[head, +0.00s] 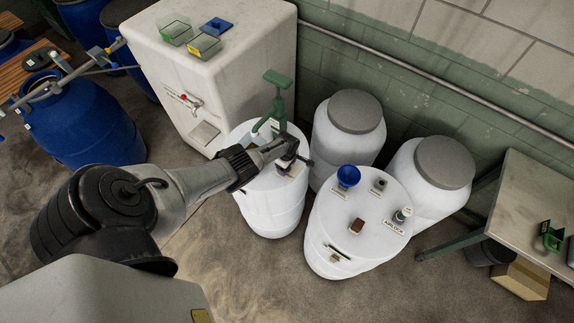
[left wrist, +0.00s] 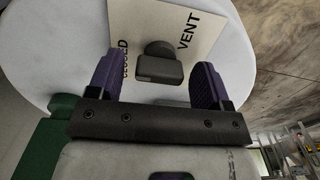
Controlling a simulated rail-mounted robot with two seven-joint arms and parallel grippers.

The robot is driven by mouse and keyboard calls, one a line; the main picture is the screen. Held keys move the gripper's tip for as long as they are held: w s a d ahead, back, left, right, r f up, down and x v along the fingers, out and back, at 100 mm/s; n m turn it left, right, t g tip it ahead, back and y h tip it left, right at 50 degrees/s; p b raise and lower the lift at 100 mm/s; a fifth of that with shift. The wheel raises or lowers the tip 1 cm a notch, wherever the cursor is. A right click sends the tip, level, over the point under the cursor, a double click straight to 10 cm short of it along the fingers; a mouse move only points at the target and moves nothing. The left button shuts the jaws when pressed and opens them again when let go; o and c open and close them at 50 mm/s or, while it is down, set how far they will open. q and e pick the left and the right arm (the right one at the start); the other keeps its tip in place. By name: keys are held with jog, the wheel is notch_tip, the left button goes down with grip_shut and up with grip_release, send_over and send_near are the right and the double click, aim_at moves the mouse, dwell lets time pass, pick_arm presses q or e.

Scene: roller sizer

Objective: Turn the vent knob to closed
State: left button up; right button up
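The vent knob (left wrist: 160,64) is a dark grey knob with a flat grip bar on a cream label plate (left wrist: 205,22). The plate reads VENT on the right. A partly covered word on the left looks like CLOSED. The plate is on the white lid of a drum (head: 272,209). My left gripper (left wrist: 160,70) is open, its two purple fingers on either side of the knob, with gaps visible on both sides. In the head view my left gripper (head: 290,157) is over this drum and hides the knob. My right gripper is not in view.
A green hand pump (head: 277,100) stands on the same drum, close behind my left gripper. A second white drum (head: 335,240) with a blue funnel (head: 348,176) and small fittings stands to the right. A white cabinet (head: 240,60) stands behind left.

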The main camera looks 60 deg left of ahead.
pick_arm(q)
jog(key=shift+r, duration=0.1)
jog(key=shift+r+p, duration=0.3)
jog(key=shift+p, duration=0.05)
notch_tip(320, 180, up, 13)
jog(key=p, duration=0.7)
dwell(0.4)
